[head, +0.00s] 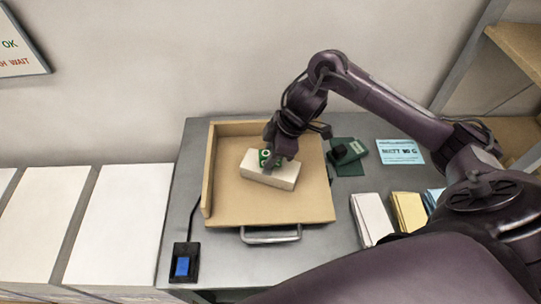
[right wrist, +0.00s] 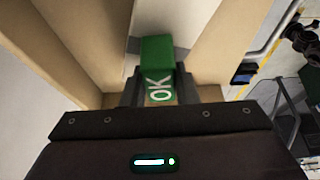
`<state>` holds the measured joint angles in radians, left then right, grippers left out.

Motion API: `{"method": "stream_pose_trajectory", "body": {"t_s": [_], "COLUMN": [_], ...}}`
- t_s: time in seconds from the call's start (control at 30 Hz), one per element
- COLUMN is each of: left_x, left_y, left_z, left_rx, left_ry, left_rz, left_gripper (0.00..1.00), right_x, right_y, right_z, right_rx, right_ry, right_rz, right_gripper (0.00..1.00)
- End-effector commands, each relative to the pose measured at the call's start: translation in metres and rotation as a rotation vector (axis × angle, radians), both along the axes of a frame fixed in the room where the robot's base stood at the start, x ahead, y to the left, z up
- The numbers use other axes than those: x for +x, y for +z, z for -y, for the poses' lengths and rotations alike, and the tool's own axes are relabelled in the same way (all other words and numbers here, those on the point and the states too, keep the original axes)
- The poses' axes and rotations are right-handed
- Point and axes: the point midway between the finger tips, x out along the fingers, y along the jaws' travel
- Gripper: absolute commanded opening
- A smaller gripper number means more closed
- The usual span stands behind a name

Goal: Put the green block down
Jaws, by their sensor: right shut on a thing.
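The green block (head: 264,157) is between the fingers of my right gripper (head: 273,163), over the white block (head: 270,177) on the wooden tray (head: 240,210). In the right wrist view the green block (right wrist: 156,50) sits between both fingers, with white "OK" lettering on it. My right gripper is shut on it. The fingers hide part of the block in the head view. I cannot tell whether its underside touches the white block. My left gripper is not in view.
The tray has raised walls at the left and back and a metal handle (head: 270,235) in front. A blue button (head: 182,266) is at front left. A dark green pad (head: 345,168), a blue card (head: 400,152) and paper stacks (head: 372,218) are to the right.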

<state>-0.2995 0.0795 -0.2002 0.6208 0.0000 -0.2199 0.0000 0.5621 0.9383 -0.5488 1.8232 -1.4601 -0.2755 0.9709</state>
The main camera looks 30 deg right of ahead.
Motion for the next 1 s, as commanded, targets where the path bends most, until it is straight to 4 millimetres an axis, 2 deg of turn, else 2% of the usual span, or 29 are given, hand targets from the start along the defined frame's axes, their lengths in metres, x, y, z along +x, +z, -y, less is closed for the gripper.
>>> {"method": "stream_pose_trajectory", "body": {"t_s": [0.4, 0.43, 0.57, 0.87, 1.0], "left_x": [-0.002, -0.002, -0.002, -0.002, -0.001], "left_y": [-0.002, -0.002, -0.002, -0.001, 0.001], "left_z": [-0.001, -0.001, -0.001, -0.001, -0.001], "left_rx": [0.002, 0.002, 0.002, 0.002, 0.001], "left_ry": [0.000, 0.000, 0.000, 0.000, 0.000], "left_rz": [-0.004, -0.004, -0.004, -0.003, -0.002], "left_gripper": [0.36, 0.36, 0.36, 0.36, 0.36], "right_x": [0.000, 0.000, 0.000, 0.000, 0.000], "right_y": [-0.007, -0.006, -0.006, -0.005, 0.007], "right_z": [0.000, 0.000, 0.000, 0.000, 0.004], "right_rx": [0.000, -0.001, -0.001, -0.001, -0.004], "right_ry": [0.000, 0.000, 0.000, 0.000, 0.000], "right_rz": [0.001, 0.002, 0.002, 0.002, 0.005], "right_gripper": [0.04, 0.29, 0.46, 0.49, 0.49]}}
